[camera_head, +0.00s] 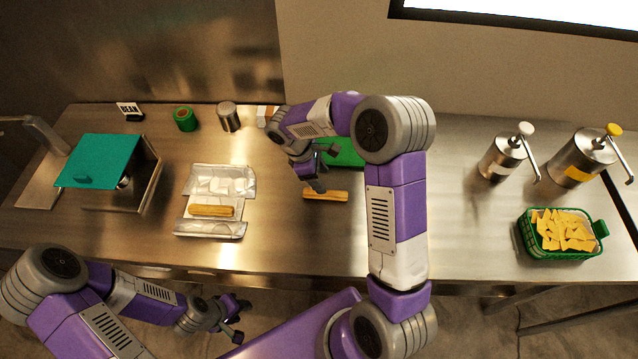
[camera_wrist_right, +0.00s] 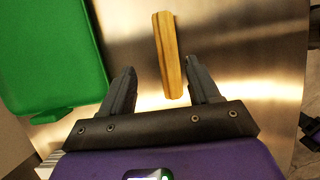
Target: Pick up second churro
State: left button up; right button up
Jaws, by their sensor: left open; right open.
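One churro (camera_head: 325,195) lies on the bare steel counter under my right gripper (camera_head: 318,180). In the right wrist view this churro (camera_wrist_right: 169,55) lies ahead of the open fingers (camera_wrist_right: 165,90), its near end between the tips and nearer the right one. The fingers are apart and do not hold it. Another churro (camera_head: 211,211) lies on the foil wrapper (camera_head: 232,181) to the left. My left gripper (camera_head: 235,318) is open and empty, low in front of the counter edge.
A green basket of chips (camera_head: 527,250) and two pump dispensers (camera_head: 502,158) stand at right. A teal-lidded box (camera_head: 98,160) stands at left. The counter between board and basket is clear.

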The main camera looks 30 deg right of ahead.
aim_at(325, 195)
jog(key=x, duration=0.6)
jog(key=shift+s+a+f, duration=0.25)
jog(key=shift+s, duration=0.2)
jog(key=shift+c, duration=0.2)
jog(key=c, duration=1.1)
